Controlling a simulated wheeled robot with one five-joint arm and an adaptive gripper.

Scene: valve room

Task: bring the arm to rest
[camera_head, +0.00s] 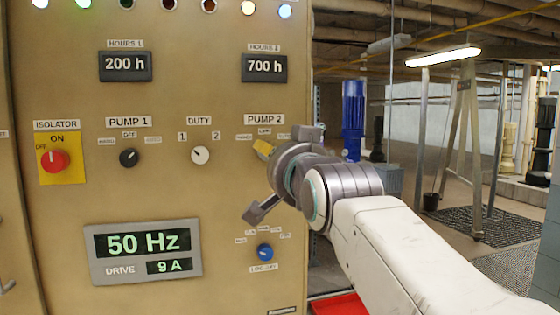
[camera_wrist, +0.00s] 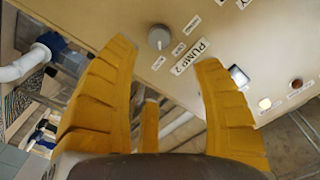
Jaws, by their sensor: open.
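My arm (camera_head: 400,235) reaches in from the lower right of the head view toward a tan control panel (camera_head: 60,225). My gripper (camera_head: 264,150) is in front of the panel just below the PUMP 2 label, with a yellow finger showing. In the head view my gripper hides this knob.
The panel carries a red isolator handle (camera_head: 54,160), the PUMP 1 knob (camera_head: 129,157), the DUTY knob (camera_head: 200,155) and a blue knob (camera_head: 265,252) below my gripper. A red object (camera_head: 338,305) lies low beside the panel. Open floor and a metal frame stand to the right.

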